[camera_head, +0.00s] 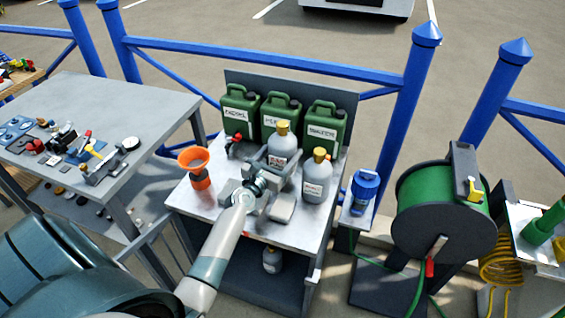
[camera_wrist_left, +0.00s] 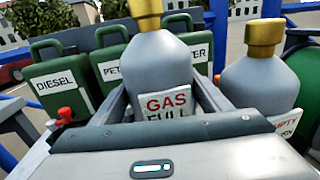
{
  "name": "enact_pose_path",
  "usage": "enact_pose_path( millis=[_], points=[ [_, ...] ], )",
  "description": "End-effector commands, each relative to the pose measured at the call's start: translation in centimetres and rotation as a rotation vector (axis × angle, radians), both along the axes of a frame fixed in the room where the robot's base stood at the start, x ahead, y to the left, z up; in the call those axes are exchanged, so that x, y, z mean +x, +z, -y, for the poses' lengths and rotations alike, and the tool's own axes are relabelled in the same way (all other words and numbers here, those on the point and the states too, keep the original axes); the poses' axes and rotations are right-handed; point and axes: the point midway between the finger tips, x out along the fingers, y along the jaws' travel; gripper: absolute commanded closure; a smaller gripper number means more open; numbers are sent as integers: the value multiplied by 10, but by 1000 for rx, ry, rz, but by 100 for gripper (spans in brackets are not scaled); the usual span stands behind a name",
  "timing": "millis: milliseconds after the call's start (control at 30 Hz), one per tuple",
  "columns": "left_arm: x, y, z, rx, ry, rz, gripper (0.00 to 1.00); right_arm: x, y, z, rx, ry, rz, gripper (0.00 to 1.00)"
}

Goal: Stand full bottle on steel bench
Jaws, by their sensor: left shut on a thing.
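The full bottle (camera_head: 283,141) is grey with a gold-yellow cap and stands upright among the things on the steel bench (camera_head: 205,213). In the left wrist view the full bottle (camera_wrist_left: 158,62) shows a label reading "GAS FULL". My left gripper (camera_head: 277,163) is shut around its body, a finger on each side. The bottle's base is hidden behind the gripper, so I cannot tell whether it touches the bench. A similar bottle (camera_head: 317,180) with a label reading "EMPTY" in the wrist view (camera_wrist_left: 258,85) stands close to its right. My right gripper is not in view.
Several green jerry cans (camera_head: 281,116) stand along the back panel. An orange funnel (camera_head: 195,166) is at the left. Another grey bottle (camera_head: 272,260) is on the lower shelf. A grey table (camera_head: 75,95) with tools is left; a hose reel (camera_head: 443,215) is right. The bench's front left is clear.

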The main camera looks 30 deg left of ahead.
Motion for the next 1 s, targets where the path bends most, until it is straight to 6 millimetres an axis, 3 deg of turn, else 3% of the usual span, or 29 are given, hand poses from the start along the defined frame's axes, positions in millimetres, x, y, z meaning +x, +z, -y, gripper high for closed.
enact_pose_path(
  millis=[167, 533, 1000],
  points=[
    [1, 1, -1, 1, 1, 5, 80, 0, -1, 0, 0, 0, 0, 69],
    [0, -37, -1, 3, 0, 3, 80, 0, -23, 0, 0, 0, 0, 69],
    [0, -40, -1, 0, 2, 4, 80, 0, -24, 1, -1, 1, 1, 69]
  ],
)
